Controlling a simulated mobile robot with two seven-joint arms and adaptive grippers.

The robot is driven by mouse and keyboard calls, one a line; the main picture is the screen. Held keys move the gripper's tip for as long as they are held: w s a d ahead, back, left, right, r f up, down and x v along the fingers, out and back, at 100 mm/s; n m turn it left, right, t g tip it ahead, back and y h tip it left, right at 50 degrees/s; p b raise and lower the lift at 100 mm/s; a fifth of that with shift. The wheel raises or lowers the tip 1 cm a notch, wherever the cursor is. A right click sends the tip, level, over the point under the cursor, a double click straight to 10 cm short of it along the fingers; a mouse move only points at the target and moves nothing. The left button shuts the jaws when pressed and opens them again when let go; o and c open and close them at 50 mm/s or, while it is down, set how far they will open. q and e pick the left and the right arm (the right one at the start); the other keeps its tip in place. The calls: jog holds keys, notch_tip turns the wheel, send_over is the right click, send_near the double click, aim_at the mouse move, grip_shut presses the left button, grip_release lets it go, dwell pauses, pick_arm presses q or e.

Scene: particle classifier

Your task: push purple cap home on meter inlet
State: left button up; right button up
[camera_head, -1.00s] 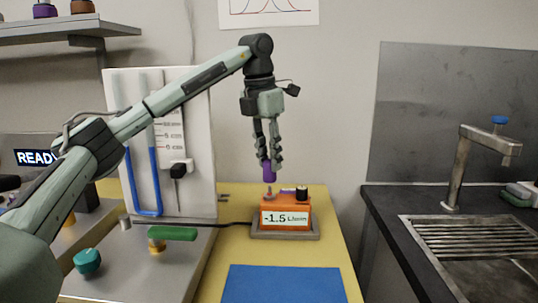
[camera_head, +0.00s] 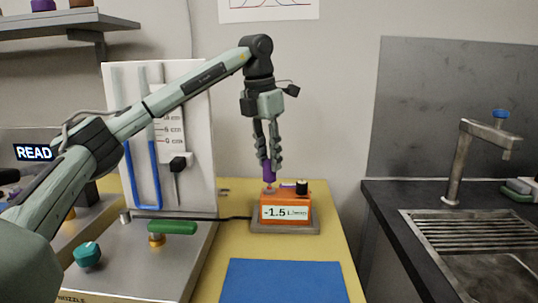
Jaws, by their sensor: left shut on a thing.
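The orange meter (camera_head: 285,198) sits on a grey base on the yellow bench, its display reading -1.5. My left gripper (camera_head: 268,160) points down above the meter's left part and is shut on the purple cap (camera_head: 268,173). The cap is upright, its lower end right at the metal inlet stub (camera_head: 269,190) on the meter's top. A black knob (camera_head: 302,187) stands at the right of the meter's top. My right gripper is not in view.
A blue mat (camera_head: 285,281) lies in front of the meter. A white manometer panel (camera_head: 200,130) with a blue-filled tube stands at left, behind my left arm. A green-handled valve (camera_head: 173,228) and teal knob (camera_head: 87,255) are front left. A sink (camera_head: 470,250) is at right.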

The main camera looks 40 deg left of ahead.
pick_arm(q)
jog(key=shift+f+b, duration=0.35)
jog(key=shift+f, duration=0.7)
jog(key=o, duration=1.1)
jog(key=shift+o, duration=0.2)
jog(key=shift+r, duration=0.15)
notch_tip(320, 180, up, 12)
jog(key=s, duration=0.1)
jog(key=shift+s+a+f, duration=0.2)
jog(key=shift+s, duration=0.2)
